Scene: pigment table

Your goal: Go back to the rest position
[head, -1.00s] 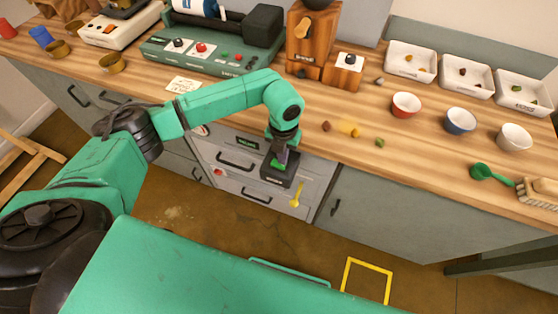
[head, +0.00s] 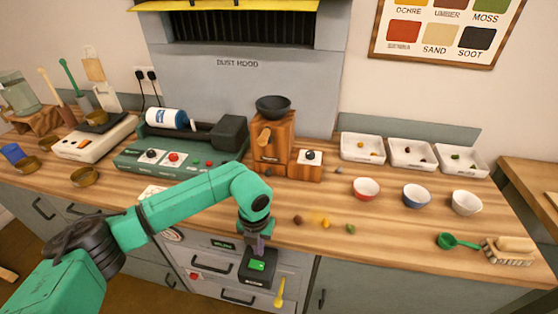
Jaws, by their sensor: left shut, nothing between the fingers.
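My left arm comes in from the left in the head view. Its left gripper (head: 258,267) hangs in front of the drawer unit (head: 211,281), below the counter's front edge. It is shut and I see nothing held in it; its fingertips are hard to make out. My right gripper is not in view.
The wooden counter (head: 395,244) carries a green mixer machine (head: 135,158), a wooden mill (head: 283,150), white trays (head: 362,149), small bowls (head: 366,188), pigment lumps (head: 298,220), a green scoop (head: 452,241) and a brush (head: 508,250). A yellow tool (head: 279,292) hangs at the drawers.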

